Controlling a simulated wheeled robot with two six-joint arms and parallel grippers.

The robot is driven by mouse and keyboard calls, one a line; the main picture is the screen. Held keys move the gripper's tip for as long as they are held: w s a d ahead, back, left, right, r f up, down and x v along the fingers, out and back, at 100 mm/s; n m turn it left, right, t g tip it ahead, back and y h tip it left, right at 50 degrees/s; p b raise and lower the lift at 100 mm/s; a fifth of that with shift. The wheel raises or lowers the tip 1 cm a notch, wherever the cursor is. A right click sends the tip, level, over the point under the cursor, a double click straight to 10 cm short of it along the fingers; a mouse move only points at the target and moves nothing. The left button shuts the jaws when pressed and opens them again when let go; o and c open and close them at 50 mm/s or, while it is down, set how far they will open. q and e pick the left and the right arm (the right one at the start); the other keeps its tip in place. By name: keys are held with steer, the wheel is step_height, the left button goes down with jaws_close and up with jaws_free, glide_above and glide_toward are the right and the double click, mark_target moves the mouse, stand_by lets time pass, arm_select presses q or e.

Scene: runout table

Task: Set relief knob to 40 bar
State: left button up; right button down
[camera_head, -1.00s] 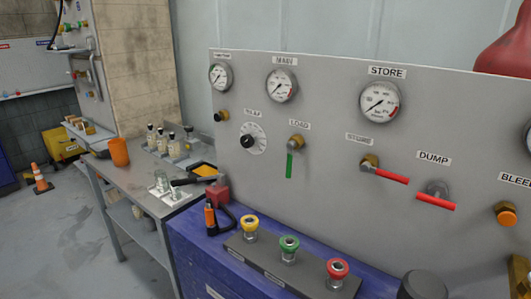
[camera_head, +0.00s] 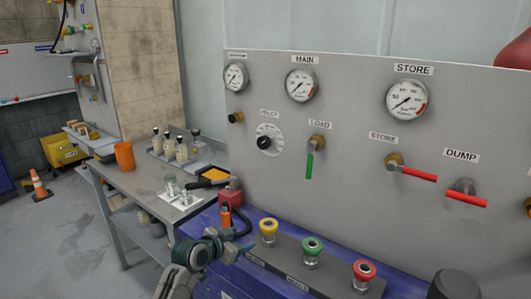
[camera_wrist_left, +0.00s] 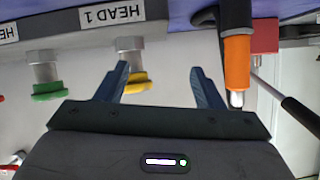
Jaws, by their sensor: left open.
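The relief knob (camera_head: 264,142) is a black knob on a round white dial plate (camera_head: 270,132) on the grey panel, left of the green LOAD lever (camera_head: 310,160). Its scale is too small to read. My left gripper (camera_head: 246,246) is low in front of the panel, below and left of the knob, near the yellow coupling (camera_head: 268,230). In the left wrist view the left gripper (camera_wrist_left: 158,82) has its two fingers apart with nothing held between them; the yellow coupling (camera_wrist_left: 136,82) shows beyond them. The knob is not in the left wrist view. My right gripper is not in view.
Green (camera_head: 312,248) and red (camera_head: 363,272) couplings stand along the blue bench (camera_head: 205,222). An orange-and-black tool (camera_head: 226,216) and a red block (camera_head: 230,196) are close to my left arm. Gauges and red levers (camera_head: 418,174) sit on the panel. A side table holds bottles and an orange cup (camera_head: 124,155).

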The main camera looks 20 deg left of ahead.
mark_target(261, 145)
arm_select(q)
steer(key=w+a+r+m+t+h, duration=0.1)
steer(key=w+r+t, duration=0.1)
steer(key=w+r, duration=0.35)
steer(key=w+a+r+t, duration=0.1)
steer(key=w+r, duration=0.1)
steer(key=r, duration=0.7)
steer(key=w+a+r+m+t+h, duration=0.1)
steer(key=w+r+t, duration=0.1)
steer(key=w+r, duration=0.35)
steer(key=p+x, duration=0.1)
steer(key=x, duration=0.1)
steer(key=r+p+x, duration=0.1)
steer(key=x, duration=0.5)
steer(key=shift+w+d+r+p, duration=0.1)
steer(key=shift+d+r+p, duration=0.15)
steer(key=shift+d+p, duration=0.15)
steer(key=shift+w+d+f, duration=0.15)
steer(key=shift+w+d, duration=0.05)
steer(key=shift+w, duration=0.35)
steer(key=shift+c, duration=0.2)
steer(key=c, duration=0.7)
steer(key=shift+c, duration=1.2)
